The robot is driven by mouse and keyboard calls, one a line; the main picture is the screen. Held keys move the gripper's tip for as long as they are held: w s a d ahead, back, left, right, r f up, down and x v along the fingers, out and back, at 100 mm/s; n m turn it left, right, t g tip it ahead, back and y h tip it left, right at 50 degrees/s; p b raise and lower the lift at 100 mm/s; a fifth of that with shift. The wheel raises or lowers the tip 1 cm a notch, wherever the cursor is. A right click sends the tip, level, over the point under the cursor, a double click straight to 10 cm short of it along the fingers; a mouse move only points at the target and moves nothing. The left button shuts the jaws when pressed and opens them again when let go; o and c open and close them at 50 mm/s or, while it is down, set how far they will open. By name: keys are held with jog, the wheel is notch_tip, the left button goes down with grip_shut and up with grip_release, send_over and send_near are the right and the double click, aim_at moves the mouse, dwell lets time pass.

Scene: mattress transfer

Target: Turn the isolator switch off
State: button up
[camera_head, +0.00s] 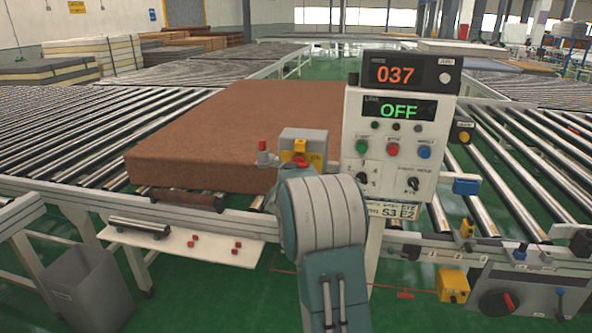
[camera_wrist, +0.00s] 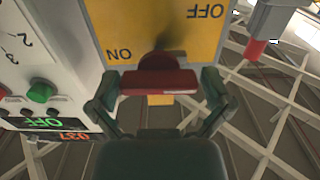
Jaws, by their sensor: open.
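The isolator switch is a yellow plate (camera_wrist: 150,25) on a grey box, marked ON and OFF, with a red handle (camera_wrist: 158,82). The letters look upside down in the wrist view; ON is to the left, OFF to the upper right. The handle's bar lies across the picture. My gripper (camera_wrist: 160,86) is open, one finger at each end of the bar; contact cannot be told. In the head view the switch box (camera_head: 316,138) is small, left of the white control panel, and my arm hides most of my gripper.
The white control panel (camera_head: 398,143) stands close on the right, its display reading OFF. A red-capped post (camera_head: 262,147) stands left of the switch. A brown mattress (camera_head: 215,125) lies on rollers behind. A grey box with a red rotary knob (camera_head: 497,302) is at lower right.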

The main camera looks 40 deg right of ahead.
jog(key=v, duration=1.2)
jog(key=shift+w, duration=0.15)
jog(key=s+a+r+n+t+y, duration=0.1)
jog(key=s+a+r+n+y, duration=0.3)
jog(key=a, duration=0.6)
jog(key=s+a+n+y, duration=0.2)
jog(key=a+y, duration=0.5)
jog(key=a, duration=0.3)
jog(key=s+a+f+n+g+y, duration=0.1)
jog(key=s+a+f+g, duration=0.1)
jog(key=s, duration=0.9)
jog(key=s+a+f+n+g+y, duration=0.1)
jog(key=s+a+g, duration=0.4)
jog(key=s, duration=0.7)
notch_tip(320, 180, down, 2)
jog(key=shift+s+a+f+n+y, duration=0.1)
jog(key=shift+s+a+n+y, duration=0.2)
jog(key=shift+a+n, duration=0.55)
jog(key=shift+w, duration=0.1)
